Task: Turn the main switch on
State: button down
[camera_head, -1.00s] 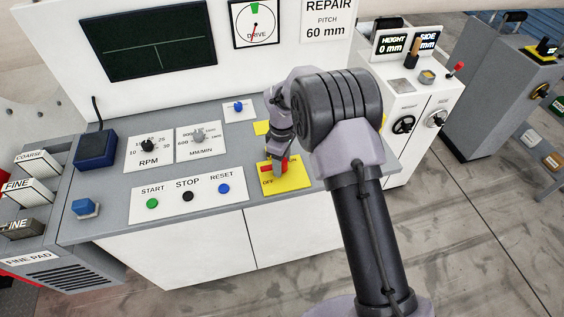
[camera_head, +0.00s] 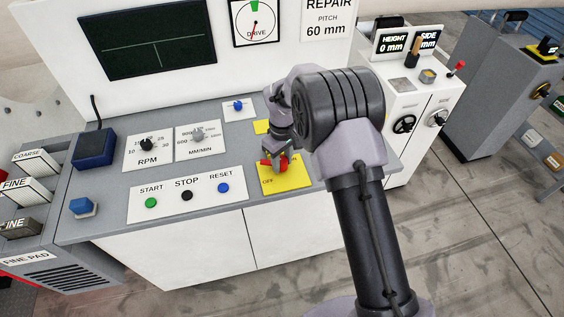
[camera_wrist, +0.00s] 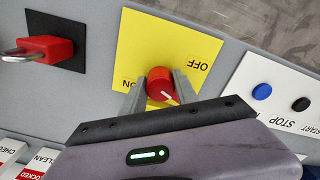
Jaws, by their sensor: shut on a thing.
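The main switch is a red round knob (camera_wrist: 160,82) with a white mark, on a yellow plate (camera_wrist: 157,38) lettered OFF and ON. In the wrist view the mark points to the lower right. My gripper (camera_wrist: 160,90) is shut on the knob, with one grey finger on each side of it. In the head view the red knob (camera_head: 269,163) is partly hidden by my gripper (camera_head: 278,160), above the yellow plate (camera_head: 290,181). The OFF word shows at the plate's left; the ON word is mostly covered there.
A white panel (camera_head: 187,207) with START, STOP and RESET buttons lies left of the plate. RPM (camera_head: 148,152) and MM/MIN (camera_head: 201,142) dials sit behind it. In the wrist view a red padlock (camera_wrist: 47,48) lies on a black plate to the left.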

aim_at(282, 160)
jog(key=m+b, duration=0.2)
jog(key=m, duration=0.5)
jog(key=m+b, duration=0.1)
jog(key=m, duration=0.5)
jog(key=shift+a+r+m, duration=0.1)
jog(key=shift+m, duration=0.4)
jog(key=c, duration=0.9)
grip_release()
jog(key=shift+b, duration=0.3)
jog(key=shift+c, duration=0.2)
notch_tip(282, 160, up, 17)
jog(key=p, duration=0.4)
jog(key=shift+r, duration=0.2)
